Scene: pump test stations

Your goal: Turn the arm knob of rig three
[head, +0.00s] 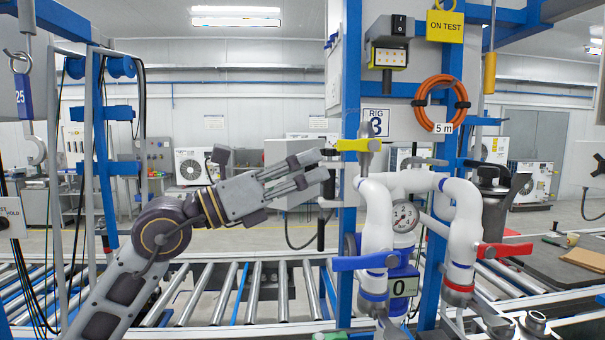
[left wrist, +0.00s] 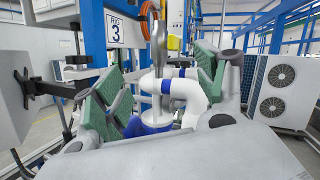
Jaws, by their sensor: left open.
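I cannot make out the arm knob for certain in either view. A pale grey panel (head: 288,151) stands left of the post, partly behind my left gripper. A grey panel on a black bracket shows at the left wrist view's left edge (left wrist: 22,100). My left gripper (head: 327,166) is open and points right, just below the yellow lever (head: 357,145). Its green pads are apart in the left wrist view (left wrist: 160,70). My right gripper is not in view.
White pipes carry a blue lever (head: 365,261) and a red lever (head: 503,250), with a gauge (head: 404,216) between them. A switch box (head: 393,45) and orange hose (head: 440,103) hang above. A roller conveyor (head: 250,290) runs below. A labelled panel (head: 12,216) stands far left.

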